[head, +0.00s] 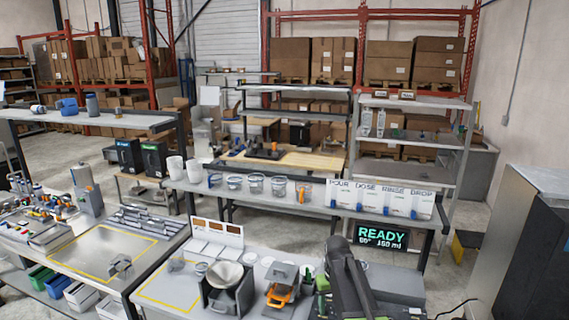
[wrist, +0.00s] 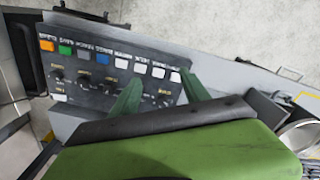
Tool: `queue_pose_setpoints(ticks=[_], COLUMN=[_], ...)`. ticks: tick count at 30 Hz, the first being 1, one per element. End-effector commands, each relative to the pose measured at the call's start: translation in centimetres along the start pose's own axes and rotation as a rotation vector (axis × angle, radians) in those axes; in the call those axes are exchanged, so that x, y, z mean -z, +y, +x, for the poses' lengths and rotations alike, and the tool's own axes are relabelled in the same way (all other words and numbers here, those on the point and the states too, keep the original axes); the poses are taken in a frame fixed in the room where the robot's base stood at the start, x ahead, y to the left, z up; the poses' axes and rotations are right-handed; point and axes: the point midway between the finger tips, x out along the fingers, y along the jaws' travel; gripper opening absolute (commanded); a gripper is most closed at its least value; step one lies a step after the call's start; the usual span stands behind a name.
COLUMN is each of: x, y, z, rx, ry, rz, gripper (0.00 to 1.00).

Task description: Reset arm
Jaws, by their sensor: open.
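My dark arm (head: 350,275) rises at the bottom centre-right of the head view, in front of the bench. In the wrist view, the two green fingers of my gripper (wrist: 161,90) stand apart with nothing between them. A dark control panel (wrist: 105,78) with a row of coloured and white buttons and several knobs lies beyond the fingers. The fingers overlap its lower edge in the picture; I cannot tell whether they touch it. My green and black gripper body fills the lower part of the wrist view.
Behind is a shelf with clear jugs (head: 256,184) and POUR, DOSE, RINSE, DROP cards (head: 368,196). A dark cabinet (head: 520,250) stands at right.

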Motion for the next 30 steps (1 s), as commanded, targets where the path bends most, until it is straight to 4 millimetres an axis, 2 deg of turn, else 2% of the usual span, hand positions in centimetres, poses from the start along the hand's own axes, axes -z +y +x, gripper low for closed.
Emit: queue_pose_setpoints(ticks=[1, 6, 14, 20, 24, 25, 27, 30], x=[0.0, -0.1, -2.4, -6.2, -10.8, -11.8, -13.5, -14.7], y=[0.0, 0.4, 0.3, -0.2, -0.9, -1.1, -1.4, -1.9], z=[1.2, 3.2, 8.0, 13.3, 17.4, 17.9, 17.8, 17.1], rx=[0.000, 0.000, 0.002, 0.006, 0.011, 0.013, 0.016, 0.018], ry=[0.000, 0.000, 0.000, 0.000, 0.000, 0.000, 0.000, 0.000], rz=[0.001, 0.006, 0.013, 0.035, 0.078, 0.090, 0.116, 0.144], gripper=[0.54, 0.54, 0.54, 0.54, 0.54, 0.54, 0.54, 0.54])
